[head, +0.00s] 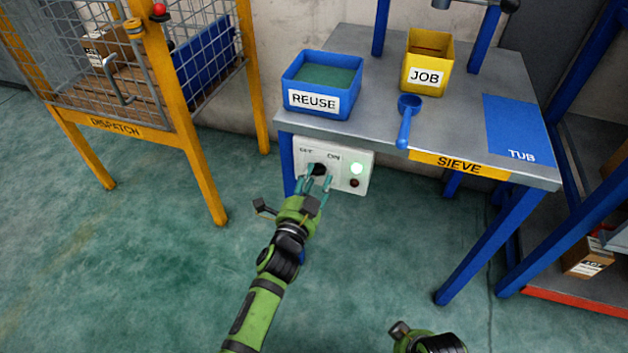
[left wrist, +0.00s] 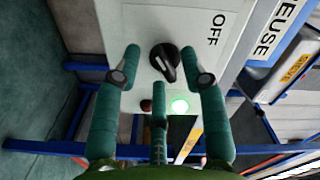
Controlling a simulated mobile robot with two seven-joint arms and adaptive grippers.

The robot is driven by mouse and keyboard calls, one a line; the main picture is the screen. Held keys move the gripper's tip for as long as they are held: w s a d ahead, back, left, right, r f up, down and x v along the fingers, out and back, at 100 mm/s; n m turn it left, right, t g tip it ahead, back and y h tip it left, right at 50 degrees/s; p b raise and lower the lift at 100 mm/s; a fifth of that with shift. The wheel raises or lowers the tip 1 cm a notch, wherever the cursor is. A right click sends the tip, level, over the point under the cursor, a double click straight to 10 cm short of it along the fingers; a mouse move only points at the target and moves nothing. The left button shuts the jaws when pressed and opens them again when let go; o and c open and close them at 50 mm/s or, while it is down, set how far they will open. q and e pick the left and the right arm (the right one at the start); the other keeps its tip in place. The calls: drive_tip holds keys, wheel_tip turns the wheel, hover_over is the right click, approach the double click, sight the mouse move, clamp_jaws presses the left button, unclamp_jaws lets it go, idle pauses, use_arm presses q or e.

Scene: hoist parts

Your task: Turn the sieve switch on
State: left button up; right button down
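The sieve switch is a white box (head: 359,183) on the front of the sieve table, lettered OFF at left and ON at right. Its black knob (head: 319,170) is partly behind my left gripper (head: 319,184). A green lamp (head: 357,168) on the box is lit, and a small red lamp (head: 354,183) below it is dark. In the left wrist view the knob (left wrist: 165,62) stands between my open fingers (left wrist: 168,75), with gaps visible on both sides. The knob lies slanted, its narrower end towards the lamps. My right wrist shows at the bottom edge; its fingers cannot be made out.
The sieve table (head: 459,133) holds a blue REUSE bin (head: 315,101), a yellow JOB bin (head: 425,77), a blue scoop (head: 408,107) and a blue TUB mat (head: 514,127). A yellow DISPATCH cage (head: 112,128) stands at left. The floor in front is clear.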

use_arm(q)
drive_tip(key=v, duration=1.2)
idle(0.3)
